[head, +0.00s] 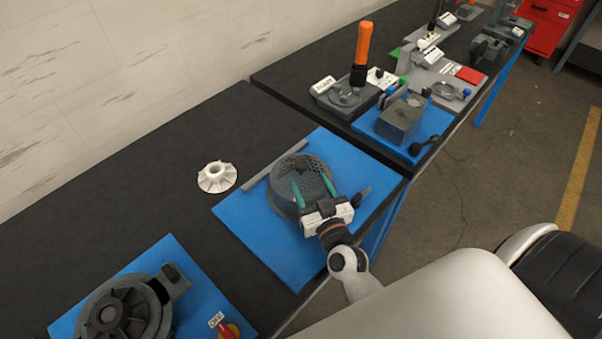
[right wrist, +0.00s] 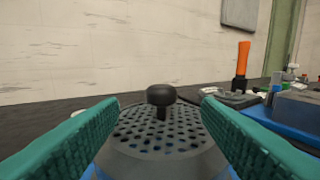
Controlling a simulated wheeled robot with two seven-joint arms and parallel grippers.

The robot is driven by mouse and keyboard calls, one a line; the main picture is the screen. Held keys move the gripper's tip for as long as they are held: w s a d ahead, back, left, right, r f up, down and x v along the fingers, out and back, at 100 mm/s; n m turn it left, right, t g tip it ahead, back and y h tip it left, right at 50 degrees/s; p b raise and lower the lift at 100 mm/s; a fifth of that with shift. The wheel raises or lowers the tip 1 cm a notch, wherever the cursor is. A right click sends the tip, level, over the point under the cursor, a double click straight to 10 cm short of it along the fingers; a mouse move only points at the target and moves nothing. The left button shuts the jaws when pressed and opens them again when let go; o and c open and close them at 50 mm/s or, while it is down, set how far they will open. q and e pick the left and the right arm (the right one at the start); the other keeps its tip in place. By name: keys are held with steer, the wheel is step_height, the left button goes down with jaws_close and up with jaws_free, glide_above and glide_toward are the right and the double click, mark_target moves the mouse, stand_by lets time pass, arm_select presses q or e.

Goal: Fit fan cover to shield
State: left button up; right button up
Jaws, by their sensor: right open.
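A grey round fan cover (head: 289,170) with a perforated top sits on the middle blue mat. In the right wrist view the perforated cover (right wrist: 150,134) has a black knob (right wrist: 161,95) standing on it. My right gripper (head: 309,180) is open over the cover, its two teal fingers spread wide. In the right wrist view the knob shows between the fingers, apart from both. A grey round housing with a dark bladed fan (head: 112,311), possibly the shield, is at the lower left on another blue mat. My left gripper is not in view.
A grey bar (head: 259,184) lies along the middle mat's back edge. A white flanged part (head: 217,177) stands on the black table (head: 150,205) behind it. An orange-handled tool (head: 363,45) stands farther back.

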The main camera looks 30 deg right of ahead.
mark_target(304, 171)
steer(key=shift+w+d+f, duration=0.1)
steer(key=shift+w, duration=0.55)
steer(key=shift+w+d+f, duration=0.1)
steer(key=shift+w, duration=0.5)
steer(key=w, duration=0.1)
steer(key=w+p, duration=0.1)
steer(key=w, duration=0.2)
steer(key=shift+d+p, duration=0.3)
steer(key=shift+d, duration=0.05)
steer(key=shift+w+d+f, duration=0.1)
steer(key=shift+w+f, duration=0.05)
steer(key=shift+w, duration=0.5)
steer(key=shift+s, duration=0.15)
steer(key=c, duration=0.5)
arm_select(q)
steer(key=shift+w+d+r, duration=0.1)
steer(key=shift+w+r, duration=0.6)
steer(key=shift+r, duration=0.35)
arm_select(e)
jaws_close()
